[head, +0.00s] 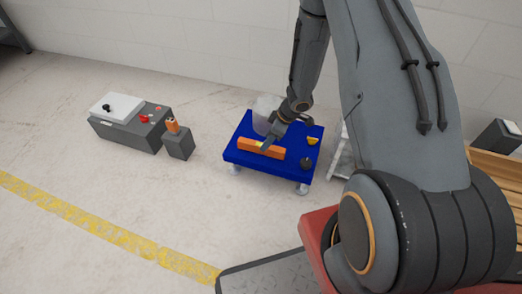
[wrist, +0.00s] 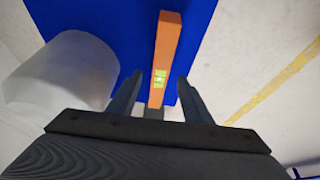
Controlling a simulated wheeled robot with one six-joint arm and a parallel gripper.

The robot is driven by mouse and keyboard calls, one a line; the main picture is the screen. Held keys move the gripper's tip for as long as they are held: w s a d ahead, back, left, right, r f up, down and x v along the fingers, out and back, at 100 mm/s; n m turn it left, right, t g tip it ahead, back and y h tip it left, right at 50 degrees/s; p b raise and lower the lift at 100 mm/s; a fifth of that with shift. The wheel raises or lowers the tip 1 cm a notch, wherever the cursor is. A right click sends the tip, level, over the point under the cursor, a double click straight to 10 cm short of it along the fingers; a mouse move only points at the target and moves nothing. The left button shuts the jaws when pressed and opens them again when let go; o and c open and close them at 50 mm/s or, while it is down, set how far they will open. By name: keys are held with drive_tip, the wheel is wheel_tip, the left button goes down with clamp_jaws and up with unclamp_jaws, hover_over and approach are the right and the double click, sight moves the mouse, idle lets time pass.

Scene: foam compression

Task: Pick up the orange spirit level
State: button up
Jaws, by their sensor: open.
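The orange spirit level (head: 263,150) lies on a blue wheeled platform (head: 241,159) in the head view. In the wrist view the spirit level (wrist: 168,42) runs lengthwise away from me, with a green vial window near its middle. My gripper (head: 268,143) is right over it in the head view. In the wrist view my gripper (wrist: 158,82) is open, with one finger on each side of the level. I cannot tell how far the fingertips are above the blue surface. The near end of the level is partly hidden by the gripper.
A whitish cylindrical container (wrist: 62,80) stands close to the left finger. A yellow item (head: 313,141) and a dark round item (head: 306,163) lie on the platform. A grey control box (head: 130,125) and a small grey block (head: 178,143) stand to the left on open floor.

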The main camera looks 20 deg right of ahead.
sight(261, 144)
drive_tip(key=b+x, duration=0.1)
drive_tip(key=x, duration=0.1)
drive_tip(key=b+x, duration=0.2)
drive_tip(key=x, duration=0.1)
drive_tip(key=shift+w+a+f, duration=0.15)
drive_tip(key=shift+w+a, duration=0.1)
drive_tip(key=shift+a, duration=0.1)
clamp_jaws()
